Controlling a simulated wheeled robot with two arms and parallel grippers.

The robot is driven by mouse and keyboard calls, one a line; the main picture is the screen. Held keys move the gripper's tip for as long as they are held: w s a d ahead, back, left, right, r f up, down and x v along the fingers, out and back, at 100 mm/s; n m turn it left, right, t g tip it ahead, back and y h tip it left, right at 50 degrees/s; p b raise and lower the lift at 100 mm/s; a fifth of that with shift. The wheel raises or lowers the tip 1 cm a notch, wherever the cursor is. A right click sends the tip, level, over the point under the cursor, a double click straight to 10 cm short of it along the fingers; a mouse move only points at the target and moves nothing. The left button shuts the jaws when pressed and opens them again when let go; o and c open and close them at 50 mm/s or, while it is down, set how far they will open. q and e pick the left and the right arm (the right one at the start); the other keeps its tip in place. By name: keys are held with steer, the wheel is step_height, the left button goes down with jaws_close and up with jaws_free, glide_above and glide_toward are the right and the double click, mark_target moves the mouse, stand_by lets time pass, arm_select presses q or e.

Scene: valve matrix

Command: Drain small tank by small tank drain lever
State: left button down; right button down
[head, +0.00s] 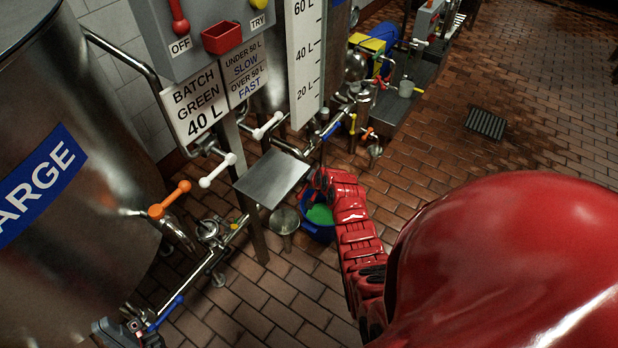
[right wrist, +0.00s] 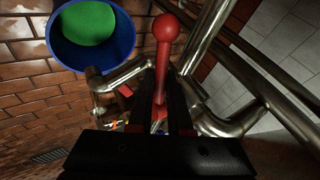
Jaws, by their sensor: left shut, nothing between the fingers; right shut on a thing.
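A red lever with a ball knob (right wrist: 166,35) stands between the black fingers of my right gripper (right wrist: 163,95) in the right wrist view. The fingers are shut on its stem. In the head view my right gripper (head: 319,180) is just right of the grey metal plate, and the lever it holds is hidden there. A blue bucket (head: 312,232) with green content (head: 320,214) is below it, and it also shows in the right wrist view (right wrist: 127,55).
A large tank (head: 60,110) fills the left side. An orange lever (head: 170,199) and white levers (head: 218,171) sit on pipes. A sign reads "BATCH GREEN 40 L" (head: 197,103) beside a white level scale (head: 305,60). A metal plate (head: 272,178) juts out. Tiled floor is clear at right.

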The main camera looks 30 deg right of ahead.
steer(key=shift+a+r+m+g+y, duration=0.1)
steer(key=shift+r+m+g+y, duration=0.25)
steer(key=shift+y, duration=0.4)
steer(key=shift+a+r+m+g+y, duration=0.1)
steer(key=shift+r+m+g+y, duration=0.2)
steer(key=shift+y, duration=0.45)
steer(key=c, duration=1.1)
jaws_free()
steer(key=shift+d, duration=0.1)
steer(key=shift+s+d+r, duration=0.15)
steer(key=shift+d+r, duration=0.05)
steer(key=shift+r, duration=0.15)
steer(key=p+v, duration=0.2)
steer(key=v, duration=1.4)
steer(key=shift+s+r, duration=0.1)
steer(key=shift+r, duration=0.15)
